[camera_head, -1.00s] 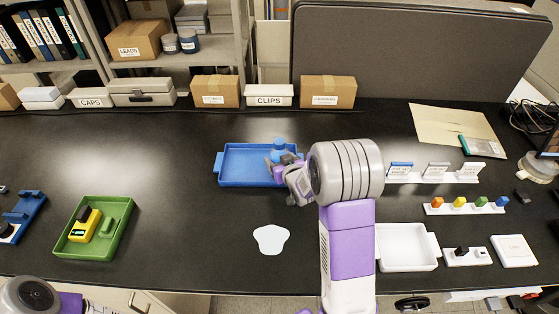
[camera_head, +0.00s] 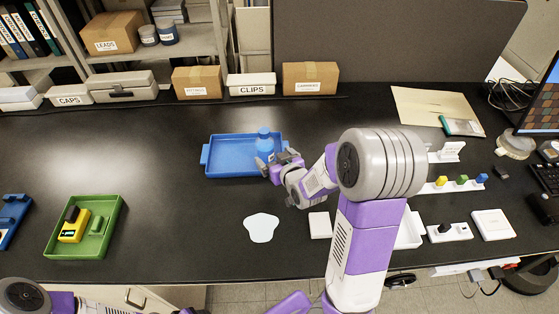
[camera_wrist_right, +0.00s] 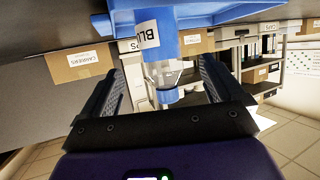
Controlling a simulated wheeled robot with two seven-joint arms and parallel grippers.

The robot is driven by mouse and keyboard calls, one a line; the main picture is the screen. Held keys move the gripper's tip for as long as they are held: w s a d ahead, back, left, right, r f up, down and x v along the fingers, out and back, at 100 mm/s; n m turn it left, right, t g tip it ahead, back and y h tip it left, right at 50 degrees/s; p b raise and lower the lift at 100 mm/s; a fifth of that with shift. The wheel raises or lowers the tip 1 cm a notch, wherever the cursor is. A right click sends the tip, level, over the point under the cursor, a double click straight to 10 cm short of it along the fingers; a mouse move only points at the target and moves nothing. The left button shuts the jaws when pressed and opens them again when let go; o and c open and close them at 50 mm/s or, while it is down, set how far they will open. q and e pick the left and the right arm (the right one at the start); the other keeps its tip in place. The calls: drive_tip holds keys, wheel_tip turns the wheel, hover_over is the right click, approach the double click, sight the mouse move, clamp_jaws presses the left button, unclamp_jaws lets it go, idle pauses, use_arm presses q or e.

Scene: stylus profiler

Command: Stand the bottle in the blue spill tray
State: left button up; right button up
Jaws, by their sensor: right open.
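The blue bottle (camera_head: 264,140) stands upright inside the blue spill tray (camera_head: 211,170), near its right end. In the right wrist view, which is turned upside down, the bottle (camera_wrist_right: 164,45) shows a white label, a clear neck and a blue cap. The tray's blue edge (camera_wrist_right: 245,12) also shows there. My right gripper (camera_head: 267,168) is at the tray's right front corner, close to the bottle. Its jaws (camera_wrist_right: 163,85) are open, with the bottle seen between them and not gripped.
A green tray (camera_head: 116,212) with a yellow device stands at left. A white flat patch (camera_head: 261,228) and a white block (camera_head: 319,225) lie in front of the blue tray. White racks and a white tray (camera_head: 411,232) are at right. Boxes line the back.

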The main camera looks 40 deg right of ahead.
drive_tip(key=shift+v, duration=1.9)
